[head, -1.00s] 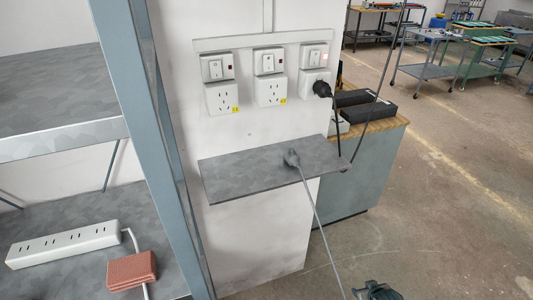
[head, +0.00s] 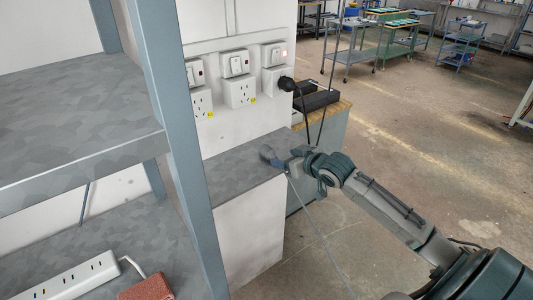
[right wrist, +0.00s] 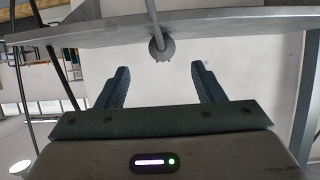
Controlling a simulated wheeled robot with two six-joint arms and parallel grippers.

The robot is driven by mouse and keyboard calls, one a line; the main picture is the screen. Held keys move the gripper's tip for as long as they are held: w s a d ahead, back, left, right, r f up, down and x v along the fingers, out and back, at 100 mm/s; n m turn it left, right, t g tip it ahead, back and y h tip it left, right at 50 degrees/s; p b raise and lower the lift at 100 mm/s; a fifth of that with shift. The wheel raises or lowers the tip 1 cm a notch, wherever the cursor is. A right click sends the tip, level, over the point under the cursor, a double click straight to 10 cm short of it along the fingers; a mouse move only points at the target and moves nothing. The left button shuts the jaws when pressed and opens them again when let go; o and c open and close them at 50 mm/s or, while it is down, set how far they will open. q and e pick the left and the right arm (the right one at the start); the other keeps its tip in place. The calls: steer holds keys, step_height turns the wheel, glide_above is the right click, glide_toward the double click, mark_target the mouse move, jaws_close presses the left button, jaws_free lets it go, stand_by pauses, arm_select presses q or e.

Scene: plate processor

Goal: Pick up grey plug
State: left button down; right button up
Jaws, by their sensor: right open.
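The grey plug (head: 268,154) sits on the narrow grey wall shelf (head: 232,180), close to its front edge, with its grey cable hanging down. It also shows in the right wrist view (right wrist: 161,50), beyond the fingertips and roughly midway between them. My right gripper (head: 284,162) is at the shelf's front edge, right beside the plug, and partly overlaps it in the head view. In the right wrist view its two fingers (right wrist: 160,72) are spread apart with nothing between them. My left gripper is not in view.
Wall sockets with switches (head: 240,92) are above the shelf, with a black plug (head: 287,84) in the right one. A blue-grey rack post (head: 172,130) stands at left. A white power strip (head: 75,280) and reddish block (head: 146,288) lie on the lower rack shelf.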

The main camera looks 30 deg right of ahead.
mark_target(272, 153)
steer(key=x, duration=0.3)
steer(key=shift+w+a+f+p, duration=0.1)
steer(key=shift+w+a+p, duration=0.1)
steer(key=shift+w+p, duration=0.15)
steer(key=shift+w+f+p, duration=0.15)
steer(key=shift+w+p, duration=0.4)
steer(key=shift+w, duration=0.15)
steer(key=p+x, duration=0.1)
steer(key=x, duration=0.2)
steer(key=shift+w+a+f, duration=0.1)
steer(key=shift+w+f, duration=0.25)
steer(key=shift+w, duration=0.1)
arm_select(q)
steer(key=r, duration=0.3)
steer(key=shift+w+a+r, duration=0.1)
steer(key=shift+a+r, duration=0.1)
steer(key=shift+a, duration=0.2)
arm_select(e)
steer(key=shift+s, duration=0.1)
steer(key=c, duration=1.1)
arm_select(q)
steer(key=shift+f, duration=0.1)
arm_select(e)
steer(key=shift+r, duration=0.1)
